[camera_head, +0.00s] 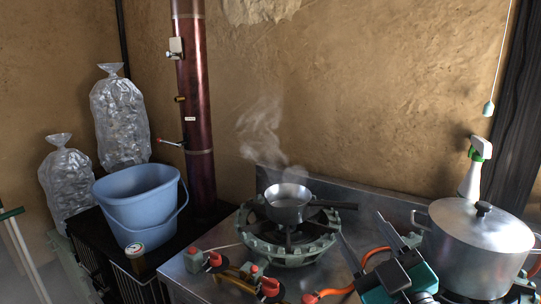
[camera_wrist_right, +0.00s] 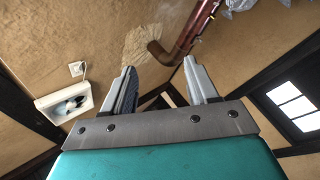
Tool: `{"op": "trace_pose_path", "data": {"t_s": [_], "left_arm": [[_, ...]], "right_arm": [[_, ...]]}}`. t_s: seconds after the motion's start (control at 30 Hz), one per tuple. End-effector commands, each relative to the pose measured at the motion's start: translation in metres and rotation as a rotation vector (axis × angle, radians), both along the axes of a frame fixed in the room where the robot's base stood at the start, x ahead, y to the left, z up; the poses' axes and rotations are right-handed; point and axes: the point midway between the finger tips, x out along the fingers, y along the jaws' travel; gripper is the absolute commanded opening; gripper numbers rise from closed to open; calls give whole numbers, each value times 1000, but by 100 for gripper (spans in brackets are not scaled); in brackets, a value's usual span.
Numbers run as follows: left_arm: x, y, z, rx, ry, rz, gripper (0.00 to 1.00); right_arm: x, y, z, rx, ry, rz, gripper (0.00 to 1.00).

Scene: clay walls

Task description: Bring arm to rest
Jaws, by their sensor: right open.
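My right gripper (camera_head: 372,240) is at the lower right of the head view, in front of the stove and left of the big pot. Its two fingers stand apart with nothing between them. In the right wrist view the gripper (camera_wrist_right: 160,80) points up toward the clay wall and ceiling, its fingers spread and empty. My left gripper does not show in either view.
A small steaming saucepan (camera_head: 288,204) sits on the green burner (camera_head: 262,246). A large lidded pot (camera_head: 468,258) stands close to the right of my gripper. A spray bottle (camera_head: 472,175) is behind it. A blue bucket (camera_head: 135,205) stands at left, near the dark red pipe (camera_head: 195,110).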

Motion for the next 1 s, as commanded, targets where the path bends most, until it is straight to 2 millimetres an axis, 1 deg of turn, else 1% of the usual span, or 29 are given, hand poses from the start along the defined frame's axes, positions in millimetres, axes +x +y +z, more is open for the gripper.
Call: {"op": "trace_pose_path", "data": {"t_s": [0.03, 0.07, 0.1, 0.17, 0.2, 0.27, 0.3, 0.4, 0.5, 0.57, 0.6, 0.7, 0.83, 0.87, 0.9, 1.0], "left_arm": [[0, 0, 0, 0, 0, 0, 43], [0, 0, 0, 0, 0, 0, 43], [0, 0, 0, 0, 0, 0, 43], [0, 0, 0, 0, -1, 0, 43], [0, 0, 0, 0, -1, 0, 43], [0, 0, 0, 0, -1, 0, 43], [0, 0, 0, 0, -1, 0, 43], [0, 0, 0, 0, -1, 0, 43], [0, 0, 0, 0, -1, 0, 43], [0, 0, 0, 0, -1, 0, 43], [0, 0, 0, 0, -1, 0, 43], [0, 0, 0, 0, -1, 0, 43], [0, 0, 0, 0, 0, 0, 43], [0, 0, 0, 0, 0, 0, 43], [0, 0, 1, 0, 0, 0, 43], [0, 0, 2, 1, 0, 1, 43]], "right_arm": [[-2, -15, -24, 47, 115, -74, 58], [-4, -24, -39, 68, 187, -118, 58], [-9, -35, -59, 94, 287, -174, 58], [-21, -49, -92, 125, 444, -248, 58], [-32, -56, -114, 140, 551, -289, 58], [-51, -64, -144, 156, 703, -338, 58], [-64, -68, -161, 163, 794, -360, 58], [-96, -71, -194, 169, 987, -394, 58], [-126, -71, -217, 170, 1145, -409, 58], [-144, -70, -228, 168, 1230, -411, 58], [-155, -69, -234, 168, 1285, -412, 58], [-183, -66, -247, 162, 1411, -406, 58], [-219, -61, -258, 155, 1566, -386, 58], [-220, -60, -261, 153, 1574, -381, 58], [-213, -60, -264, 156, 1545, -375, 58], [-203, -58, -272, 167, 1500, -360, 58]]}}
